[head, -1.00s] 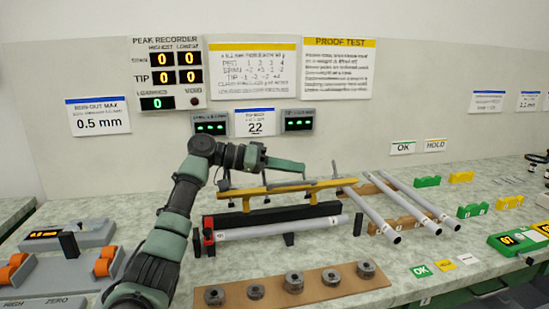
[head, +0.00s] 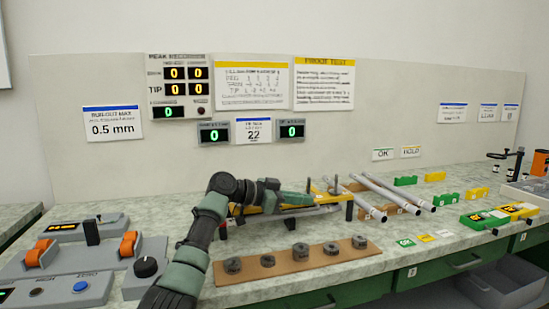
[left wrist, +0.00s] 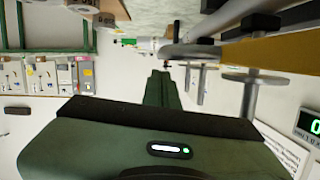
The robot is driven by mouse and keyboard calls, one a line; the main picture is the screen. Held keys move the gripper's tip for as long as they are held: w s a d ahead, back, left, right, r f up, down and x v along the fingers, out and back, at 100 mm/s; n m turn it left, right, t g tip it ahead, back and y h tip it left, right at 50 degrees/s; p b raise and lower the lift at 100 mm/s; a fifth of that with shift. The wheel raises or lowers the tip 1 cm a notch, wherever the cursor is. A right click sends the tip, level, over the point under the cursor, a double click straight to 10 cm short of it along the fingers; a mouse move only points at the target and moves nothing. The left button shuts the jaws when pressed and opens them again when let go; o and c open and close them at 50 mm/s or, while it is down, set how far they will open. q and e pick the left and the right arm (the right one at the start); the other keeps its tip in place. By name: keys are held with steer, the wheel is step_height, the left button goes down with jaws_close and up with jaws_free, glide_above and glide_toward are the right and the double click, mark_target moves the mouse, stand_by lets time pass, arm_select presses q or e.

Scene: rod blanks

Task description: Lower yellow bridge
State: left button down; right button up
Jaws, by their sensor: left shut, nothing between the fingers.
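The yellow bridge (head: 331,199) lies lengthwise over the rod stand, partly hidden behind my left gripper and forearm. Its yellow side also shows at the upper right of the left wrist view (left wrist: 280,48). My left gripper (head: 311,199) is shut and empty, alongside the bridge in the head view; I cannot tell whether it touches it. Its green fingers point up the left wrist view (left wrist: 160,88), with grey discs on stems (left wrist: 250,79) close to their right. The rod under the bridge is mostly hidden. My right gripper is not in view.
A brown board (head: 300,262) with several grey weights lies in front of the stand. Loose rods (head: 405,196) lie on wooden rests to the right. A console with orange levers (head: 45,252) stands at left. Two small displays (head: 292,131) read 0.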

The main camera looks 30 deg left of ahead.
arm_select(q)
steer(key=shift+d+f, duration=0.1)
steer(key=shift+f, duration=0.3)
steer(key=shift+s+d+f+m+b, duration=0.1)
steer(key=shift+s+f+m+b, duration=0.05)
steer(key=shift+f+m+b, duration=0.35)
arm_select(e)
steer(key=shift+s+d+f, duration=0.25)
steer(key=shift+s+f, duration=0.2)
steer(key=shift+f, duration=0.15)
arm_select(q)
steer(key=shift+r, duration=0.15)
